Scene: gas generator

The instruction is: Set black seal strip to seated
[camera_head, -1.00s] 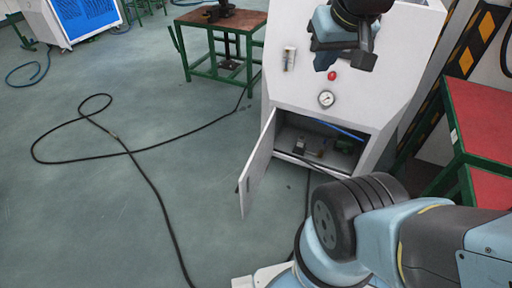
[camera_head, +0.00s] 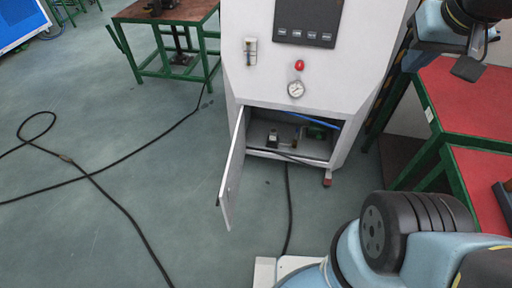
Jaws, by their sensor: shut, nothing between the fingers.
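The white generator cabinet (camera_head: 345,75) stands at the centre with its low compartment open. Its door (camera_head: 233,170) is swung out to the left. A thin dark strip (camera_head: 280,156) runs along the lower edge of the opening; I cannot tell for certain that it is the black seal strip, or whether it is seated. My gripper (camera_head: 468,68) is at the upper right, shut and empty, in front of the red-topped bench and well to the right of the opening.
Small fittings and a blue hose (camera_head: 318,121) are inside the compartment. A gauge (camera_head: 296,89) and red button (camera_head: 299,65) are above it. A green-framed red bench (camera_head: 455,95) stands close on the right. A black cable (camera_head: 110,165) crosses the open floor at left.

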